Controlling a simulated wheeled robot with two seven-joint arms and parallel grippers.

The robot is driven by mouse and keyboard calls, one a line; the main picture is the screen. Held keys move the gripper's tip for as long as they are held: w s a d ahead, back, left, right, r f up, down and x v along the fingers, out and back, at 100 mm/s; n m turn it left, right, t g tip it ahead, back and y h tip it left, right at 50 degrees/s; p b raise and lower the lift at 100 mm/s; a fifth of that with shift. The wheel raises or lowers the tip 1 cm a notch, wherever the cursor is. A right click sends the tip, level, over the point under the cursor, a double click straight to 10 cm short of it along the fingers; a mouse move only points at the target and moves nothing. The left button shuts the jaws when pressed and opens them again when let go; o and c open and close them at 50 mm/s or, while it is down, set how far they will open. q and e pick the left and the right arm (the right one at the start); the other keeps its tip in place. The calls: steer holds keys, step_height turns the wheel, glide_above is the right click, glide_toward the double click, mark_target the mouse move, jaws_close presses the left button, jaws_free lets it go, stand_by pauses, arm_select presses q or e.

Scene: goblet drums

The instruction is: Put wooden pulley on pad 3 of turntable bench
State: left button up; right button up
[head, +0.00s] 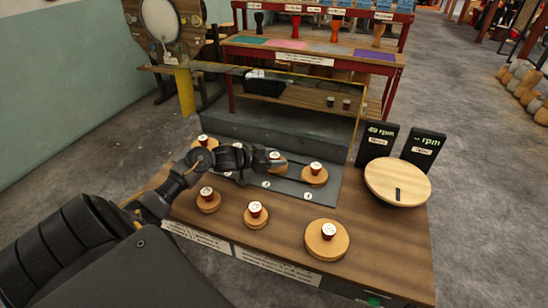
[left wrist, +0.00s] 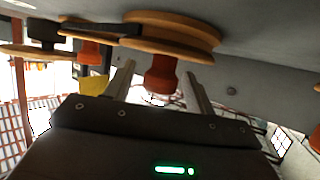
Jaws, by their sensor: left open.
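Several round wooden pulleys with red knobs stand on the bench; I cannot tell which one the task means. Three are on the grey strip at the back: one at left (head: 205,143), one partly hidden by my gripper (head: 280,171) and one at right (head: 314,178). Three are in front: small (head: 208,205), medium (head: 256,220) and large (head: 327,248). My left gripper (head: 268,159) is open at the middle back pulley. In the left wrist view, its fingers (left wrist: 158,72) stand either side of a pulley's red knob (left wrist: 160,82). The right gripper is out of view.
A round wooden turntable (head: 408,184) stands at the bench's right end, by two black rpm signs (head: 377,145). White number labels (head: 307,195) mark the grey strip. A dark thin bar (head: 300,174) lies near the back pulleys. A red-framed shelf (head: 395,75) with goblet drums stands behind.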

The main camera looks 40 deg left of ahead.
arm_select(q)
steer(key=shift+r, duration=0.15)
steer(key=v, duration=0.7)
steer(key=shift+s+r, duration=0.1)
steer(key=shift+s, duration=0.15)
steer(key=shift+a, duration=0.1)
